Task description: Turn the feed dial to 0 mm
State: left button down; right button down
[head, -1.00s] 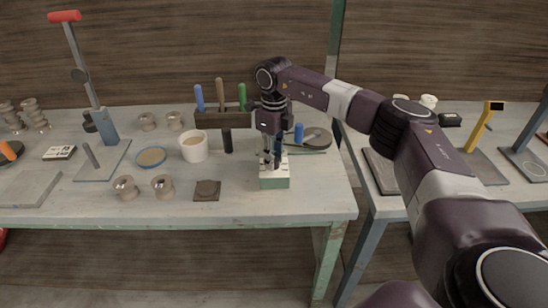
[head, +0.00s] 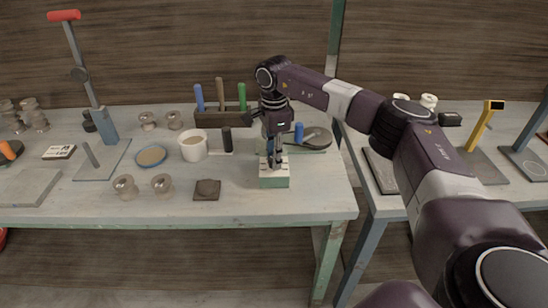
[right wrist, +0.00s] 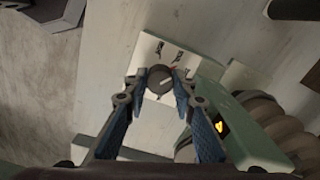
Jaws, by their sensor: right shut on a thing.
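The feed dial (right wrist: 159,79) is a small dark round knob with a light pointer line, set on a pale plate (right wrist: 150,50) with dark marks too small to read. The plate tops a small green-and-white box (head: 274,180) near the front right of the bench in the head view. My right gripper (right wrist: 159,88) points down over the box, its two fingers shut on the dial from both sides. In the head view the right gripper (head: 274,162) hides the dial. My left gripper is in neither view.
Close behind the box is a grey disc on a green base (head: 316,138), with a blue handle (head: 299,132) beside it. A tool rack (head: 222,118), a white cup (head: 193,146) and a dark square pad (head: 206,190) stand left. The bench front edge is near.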

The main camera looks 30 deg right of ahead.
jog(key=n, duration=0.6)
jog(key=shift+r, duration=0.1)
jog(key=n, duration=0.5)
jog(key=shift+w+n+b, duration=0.1)
jog(key=shift+n+b, duration=0.2)
jog(key=shift+n, duration=0.1)
jog(key=c, duration=1.6)
grip_release()
notch_tip(320, 180, up, 12)
